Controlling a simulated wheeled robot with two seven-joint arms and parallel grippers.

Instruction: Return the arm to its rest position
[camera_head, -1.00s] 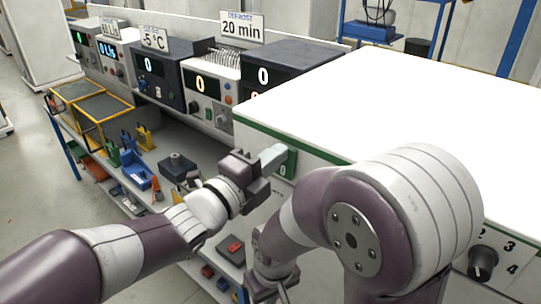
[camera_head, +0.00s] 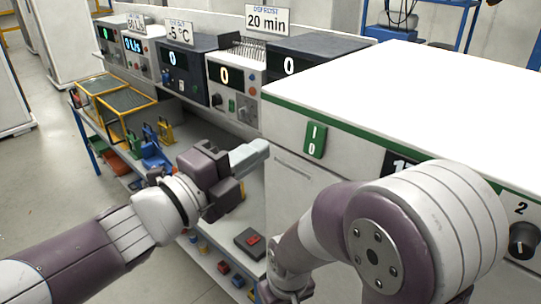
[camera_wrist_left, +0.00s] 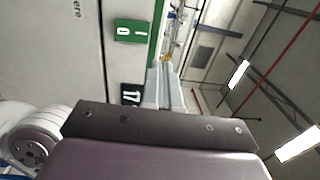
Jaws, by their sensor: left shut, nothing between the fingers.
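My left gripper (camera_head: 253,155) comes in from the left in the head view. Its fingers are shut with nothing between them, and they point right, in front of the white machine's front face. The shut fingers also show in the left wrist view (camera_wrist_left: 164,84). The green I/0 switch (camera_head: 315,140) is on the machine's front, right of the fingertips and apart from them. It shows again in the left wrist view (camera_wrist_left: 132,32). My right arm bends in the right foreground of the head view; its gripper's fingers are not clearly visible.
The white machine (camera_head: 420,100) with a broad flat top fills the right side. A dial (camera_head: 522,240) is on its front. Instruments with displays (camera_head: 190,72) line the back bench. Yellow-framed bins (camera_head: 128,108) stand at left. Open floor (camera_head: 35,170) lies at far left.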

